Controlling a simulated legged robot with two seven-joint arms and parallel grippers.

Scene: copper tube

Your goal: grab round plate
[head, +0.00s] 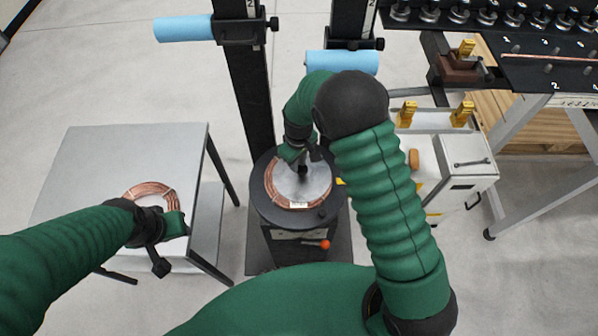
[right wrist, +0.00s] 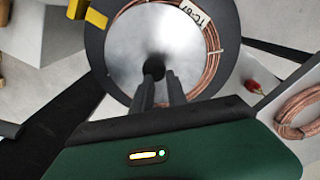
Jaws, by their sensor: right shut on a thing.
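The round plate (head: 318,178) is a silver disc lying on the black round stand, with a copper tube coil (head: 272,187) around its edge. It also shows in the right wrist view (right wrist: 120,62), with a dark knob (right wrist: 153,66) at its centre. My right gripper (head: 303,168) is over the plate's middle, its fingers (right wrist: 160,88) pointing down and shut on the knob. My left gripper (head: 160,268) hangs at the front edge of the grey table, beside another copper coil (head: 150,192); its finger gap is not clear.
The black stand (head: 262,208) has a tall column and an orange-red knob (head: 324,244). The grey table (head: 90,160) at left has free surface. A white cabinet (head: 465,165) and a black rack (head: 550,75) stand at right. Blue rollers (head: 183,28) stick out from columns.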

